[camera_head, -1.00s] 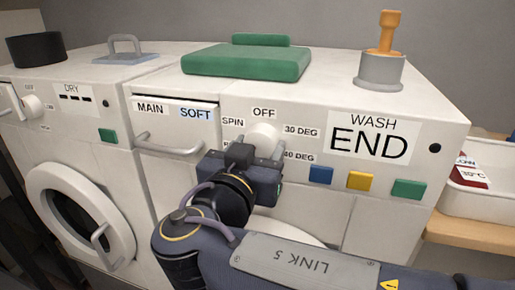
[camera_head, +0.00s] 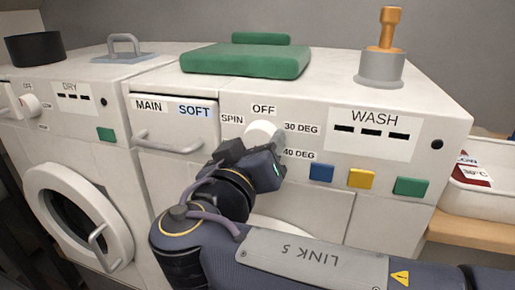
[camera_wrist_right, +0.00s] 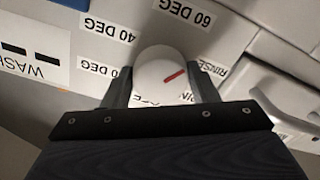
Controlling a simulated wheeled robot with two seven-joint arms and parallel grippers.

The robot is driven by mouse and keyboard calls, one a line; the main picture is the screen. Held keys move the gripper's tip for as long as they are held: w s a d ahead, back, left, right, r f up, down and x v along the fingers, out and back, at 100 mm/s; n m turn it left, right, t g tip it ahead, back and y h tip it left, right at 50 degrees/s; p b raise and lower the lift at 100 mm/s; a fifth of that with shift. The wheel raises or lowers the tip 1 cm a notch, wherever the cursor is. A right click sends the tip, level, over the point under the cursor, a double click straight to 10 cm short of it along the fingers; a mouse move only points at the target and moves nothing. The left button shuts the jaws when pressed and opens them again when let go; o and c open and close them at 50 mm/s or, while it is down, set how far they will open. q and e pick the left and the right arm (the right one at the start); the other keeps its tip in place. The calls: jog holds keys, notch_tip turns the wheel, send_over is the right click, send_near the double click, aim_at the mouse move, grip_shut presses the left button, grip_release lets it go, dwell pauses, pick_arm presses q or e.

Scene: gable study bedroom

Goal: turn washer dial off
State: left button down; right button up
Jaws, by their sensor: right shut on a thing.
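The white washer dial (camera_head: 263,131) sits on the washer's front panel under the OFF label, ringed by labels including SPIN, 30 DEG and 40 DEG. My right gripper (camera_head: 256,150) comes from below with its jaws shut on the dial. In the right wrist view, the two fingers flank the dial (camera_wrist_right: 155,68), and its red mark points right, roughly toward the RINSE label (camera_wrist_right: 215,70). The OFF label is partly hidden there by the gripper. The washer display (camera_head: 372,132) reads WASH with three dashes. My left gripper is not in view.
The MAIN/SOFT drawer (camera_head: 172,122) with its handle is left of the dial. Blue (camera_head: 321,173), yellow (camera_head: 361,179) and green (camera_head: 411,187) buttons are to the right. The dryer (camera_head: 60,140) stands at left.

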jog(key=n+p, duration=0.3)
jog(key=n, duration=0.6)
jog(key=shift+r, duration=0.2)
jog(key=n+p, duration=0.3)
jog(key=n, duration=0.1)
jog(key=shift+r+n, duration=0.15)
jog(key=shift+n, duration=0.25)
jog(key=n+p, duration=0.3)
jog(key=n, duration=0.1)
jog(key=shift+n+p, duration=0.3)
jog(key=shift+p, duration=0.05)
jog(key=n+p, duration=1)
jog(key=p, duration=0.1)
jog(key=shift+a+r+n, duration=0.1)
jog(key=shift+r+n, duration=0.1)
jog(key=shift+n, duration=0.2)
jog(key=n+p, duration=1)
jog(key=p, duration=0.1)
jog(key=shift+a+f, duration=0.1)
jog(key=shift+f+n+p, duration=0.25)
jog(key=shift+n+p, duration=1.55)
jog(key=shift+p, duration=0.1)
